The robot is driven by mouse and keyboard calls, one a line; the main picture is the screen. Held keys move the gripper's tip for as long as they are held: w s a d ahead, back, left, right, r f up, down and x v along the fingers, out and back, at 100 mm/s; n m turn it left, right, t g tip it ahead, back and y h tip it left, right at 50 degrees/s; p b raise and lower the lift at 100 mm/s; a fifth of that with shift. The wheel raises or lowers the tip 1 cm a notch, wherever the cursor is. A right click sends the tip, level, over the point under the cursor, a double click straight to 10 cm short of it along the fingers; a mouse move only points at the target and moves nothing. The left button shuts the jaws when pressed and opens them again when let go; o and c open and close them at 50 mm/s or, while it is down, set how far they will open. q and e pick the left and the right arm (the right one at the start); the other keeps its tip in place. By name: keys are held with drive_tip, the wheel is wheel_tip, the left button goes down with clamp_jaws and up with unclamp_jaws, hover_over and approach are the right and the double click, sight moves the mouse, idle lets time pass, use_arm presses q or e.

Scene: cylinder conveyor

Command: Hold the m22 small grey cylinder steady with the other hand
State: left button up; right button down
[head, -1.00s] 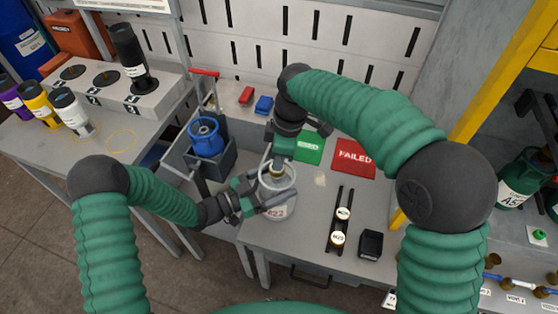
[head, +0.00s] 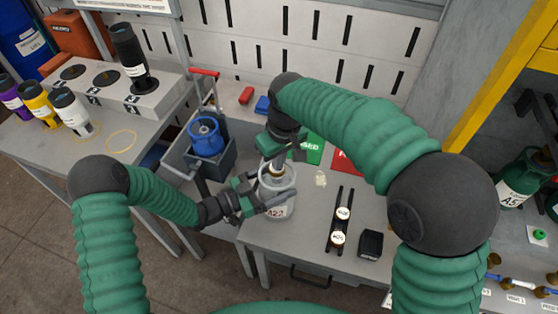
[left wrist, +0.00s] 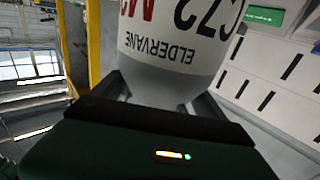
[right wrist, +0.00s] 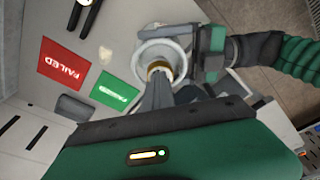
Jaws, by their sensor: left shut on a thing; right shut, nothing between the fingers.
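The m22 small grey cylinder (head: 277,208) stands upright at the left edge of the grey table, with a round collar and a brass valve (right wrist: 158,68) on top. My left gripper (head: 262,204) is shut on the cylinder's body from the left. In the left wrist view the cylinder's grey body (left wrist: 170,70) fills the space between the fingers, its lettering upside down. My right gripper (head: 277,166) is over the collar, pointing down. In the right wrist view its fingers (right wrist: 156,88) are together at the valve; whether they touch it I cannot tell.
A green mat (head: 309,151) and a red FAILED mat (right wrist: 62,64) lie behind the cylinder. A black rack (head: 341,222) with small labelled pieces and a black box (head: 371,244) are to the right. A blue cylinder (head: 206,138) stands in a cart to the left.

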drive_tip(key=shift+f+m, duration=0.15)
drive_tip(key=shift+m, duration=0.85)
drive_tip(key=m, duration=0.3)
drive_tip(key=shift+h, duration=0.4)
drive_tip(key=m, duration=0.3)
drive_tip(key=c, duration=2.1)
unclamp_jaws()
drive_tip(key=shift+o, duration=1.3)
